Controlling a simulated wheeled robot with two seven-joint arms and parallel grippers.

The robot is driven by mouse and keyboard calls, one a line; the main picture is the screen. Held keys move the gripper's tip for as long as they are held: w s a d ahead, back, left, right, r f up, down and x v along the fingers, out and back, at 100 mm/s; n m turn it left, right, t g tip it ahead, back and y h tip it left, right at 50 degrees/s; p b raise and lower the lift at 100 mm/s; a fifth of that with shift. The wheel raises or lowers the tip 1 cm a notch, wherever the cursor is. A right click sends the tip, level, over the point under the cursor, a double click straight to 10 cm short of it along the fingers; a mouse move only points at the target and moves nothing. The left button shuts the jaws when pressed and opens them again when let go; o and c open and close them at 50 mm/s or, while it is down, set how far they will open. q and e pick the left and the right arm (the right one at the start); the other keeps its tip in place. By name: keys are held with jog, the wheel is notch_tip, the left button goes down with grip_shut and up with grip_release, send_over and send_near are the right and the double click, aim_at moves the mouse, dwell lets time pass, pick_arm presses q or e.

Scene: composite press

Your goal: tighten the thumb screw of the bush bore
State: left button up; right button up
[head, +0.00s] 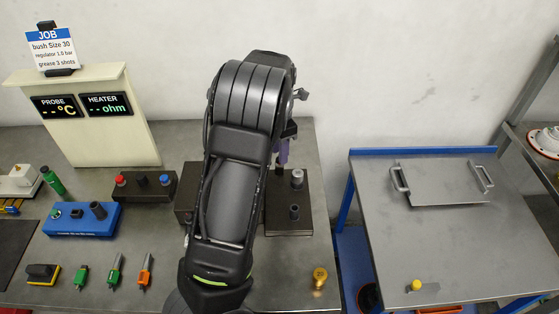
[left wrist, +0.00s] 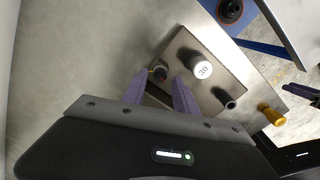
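A dark metal block (head: 305,225) stands on the bench, partly hidden behind my left arm. On it are a light-topped cylinder (head: 297,179), marked 30 in the left wrist view (left wrist: 203,69), and a dark peg (head: 294,212), also in the left wrist view (left wrist: 224,97). My left gripper (head: 282,158) points down over the block. In the left wrist view its purple fingers (left wrist: 160,82) are apart, with a small dark round knob (left wrist: 158,73) showing between the tips. It may be the thumb screw. I cannot tell whether the fingers touch it.
A yellow cylinder (head: 320,277) stands near the bench's front right. To the left are a dark button box (head: 145,187), a blue block (head: 82,220) and several small tools. A grey side table (head: 450,240) with a handled plate (head: 443,183) stands right, across a gap.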

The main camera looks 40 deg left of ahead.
pick_arm(q)
jog(key=shift+n, duration=0.6)
jog(key=shift+f, duration=0.1)
jog(key=shift+f+b, duration=0.65)
jog(key=shift+f, duration=0.5)
grip_shut()
